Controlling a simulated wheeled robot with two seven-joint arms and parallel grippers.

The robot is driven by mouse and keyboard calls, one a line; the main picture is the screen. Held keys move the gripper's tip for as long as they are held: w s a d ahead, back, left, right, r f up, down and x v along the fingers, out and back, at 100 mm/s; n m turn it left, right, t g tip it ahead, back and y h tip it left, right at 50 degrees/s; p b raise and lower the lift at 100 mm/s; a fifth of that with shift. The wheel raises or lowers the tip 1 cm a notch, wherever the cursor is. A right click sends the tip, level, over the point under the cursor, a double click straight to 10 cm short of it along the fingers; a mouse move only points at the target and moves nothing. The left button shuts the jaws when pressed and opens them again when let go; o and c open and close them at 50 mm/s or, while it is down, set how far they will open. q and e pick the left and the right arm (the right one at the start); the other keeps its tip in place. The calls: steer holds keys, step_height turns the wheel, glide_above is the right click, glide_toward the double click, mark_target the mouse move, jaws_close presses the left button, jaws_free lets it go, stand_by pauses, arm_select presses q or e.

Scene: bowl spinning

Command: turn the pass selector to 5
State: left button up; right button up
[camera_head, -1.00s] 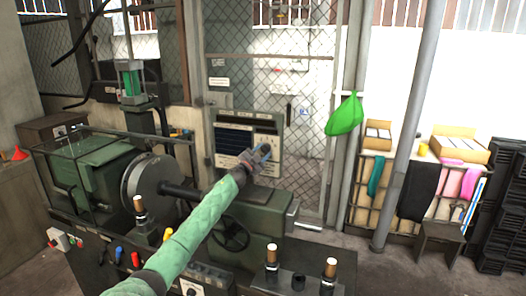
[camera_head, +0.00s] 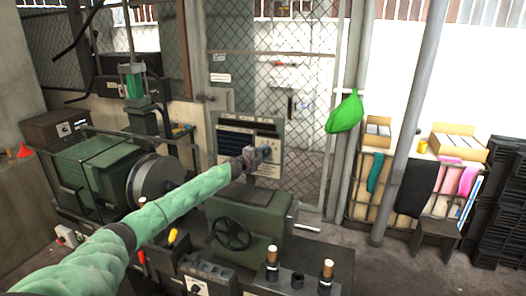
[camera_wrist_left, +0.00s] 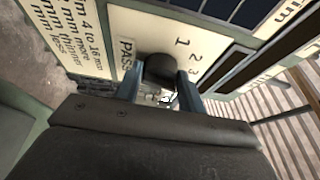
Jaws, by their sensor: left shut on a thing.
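The pass selector is a dark round knob (camera_wrist_left: 158,68) on a cream panel face, beside the printed word PASS and the numbers 1, 2 and 3 in the left wrist view. Its pointer and the rest of its scale are hidden. My left gripper (camera_head: 265,151) is at the right part of the control panel (camera_head: 236,136) in the head view. In the left wrist view its two blue-grey fingers (camera_wrist_left: 160,90) are on either side of the knob, shut on it. In the head view the knob is hidden behind the gripper. My right gripper is not in view.
The green machine (camera_head: 85,170) with a large round plate (camera_head: 155,178) stands to the left of my arm. A handwheel (camera_head: 232,234) and several upright posts are below it. A mesh fence stands behind the panel.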

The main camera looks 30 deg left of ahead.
arm_select(q)
steer(key=shift+r+m+g+p, duration=0.15)
steer(key=shift+m+g+p, duration=0.15)
steer(key=shift+m+p, duration=0.4)
steer(key=shift+m+g, duration=0.4)
steer(key=shift+m, duration=0.6)
steer(key=shift+d+r+m+g+y, duration=0.1)
steer(key=shift+m+g+y, duration=0.3)
steer(key=shift+m, duration=0.45)
steer(key=shift+d+r+m+g+y, duration=0.1)
steer(key=shift+m+g+y, duration=0.3)
steer(key=shift+m, duration=0.45)
steer(key=shift+f+m+y, duration=0.1)
steer(key=shift+m+y, duration=0.2)
steer(key=shift+m, duration=0.2)
steer(key=shift+m+y, duration=0.3)
steer(key=shift+m, duration=0.2)
steer(key=o, duration=1)
steer(key=shift+c, duration=0.2)
